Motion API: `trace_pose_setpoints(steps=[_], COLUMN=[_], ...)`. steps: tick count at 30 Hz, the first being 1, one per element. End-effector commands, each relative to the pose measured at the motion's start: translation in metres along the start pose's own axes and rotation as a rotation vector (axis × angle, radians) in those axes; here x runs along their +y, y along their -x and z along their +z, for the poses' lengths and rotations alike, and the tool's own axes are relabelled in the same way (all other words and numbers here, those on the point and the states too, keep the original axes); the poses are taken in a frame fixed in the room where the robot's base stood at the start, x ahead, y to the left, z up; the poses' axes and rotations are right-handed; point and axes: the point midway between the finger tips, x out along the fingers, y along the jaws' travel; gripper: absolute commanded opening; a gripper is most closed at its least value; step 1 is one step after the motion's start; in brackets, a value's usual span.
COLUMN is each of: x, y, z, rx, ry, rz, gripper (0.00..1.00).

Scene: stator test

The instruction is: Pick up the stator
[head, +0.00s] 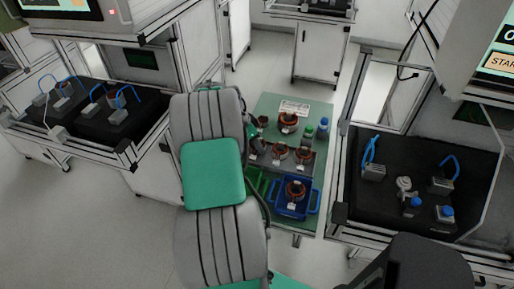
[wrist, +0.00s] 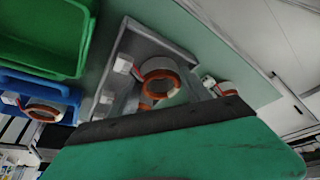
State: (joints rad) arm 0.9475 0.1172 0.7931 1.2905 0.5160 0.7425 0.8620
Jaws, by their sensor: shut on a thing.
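Several stators with copper-coloured windings are on the green table (head: 262,104). One stator (head: 289,121) stands at the back, others such as this stator (head: 280,152) sit in a grey tray (head: 318,160), and one (head: 295,189) is in the blue bin. My gripper (head: 254,132) is at the table's left side, beside the tray, mostly hidden by my arm. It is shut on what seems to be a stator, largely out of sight. The wrist view shows a tray stator (wrist: 160,78) and another stator (wrist: 226,88) partly covered by a dark edge; the fingertips are not clear there.
A blue bin (head: 313,206) and a green bin (head: 255,181) stand at the table's front. Workstations with black mats (head: 400,215) flank the table closely on both sides.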

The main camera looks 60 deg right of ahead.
Motion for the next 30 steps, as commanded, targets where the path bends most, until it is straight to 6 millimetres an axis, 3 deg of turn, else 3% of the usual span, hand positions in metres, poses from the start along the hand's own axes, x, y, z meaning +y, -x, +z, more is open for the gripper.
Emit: trace_pose_setpoints(steps=[13, 24, 30], x=[0.000, -0.001, -0.002], y=[0.001, 0.004, 0.027], z=[0.000, -0.002, -0.011], rx=[0.000, 0.002, 0.003], ry=[0.000, -0.002, -0.003], rz=[-0.001, -0.004, -0.007], gripper=[0.01, 0.00, 0.00])
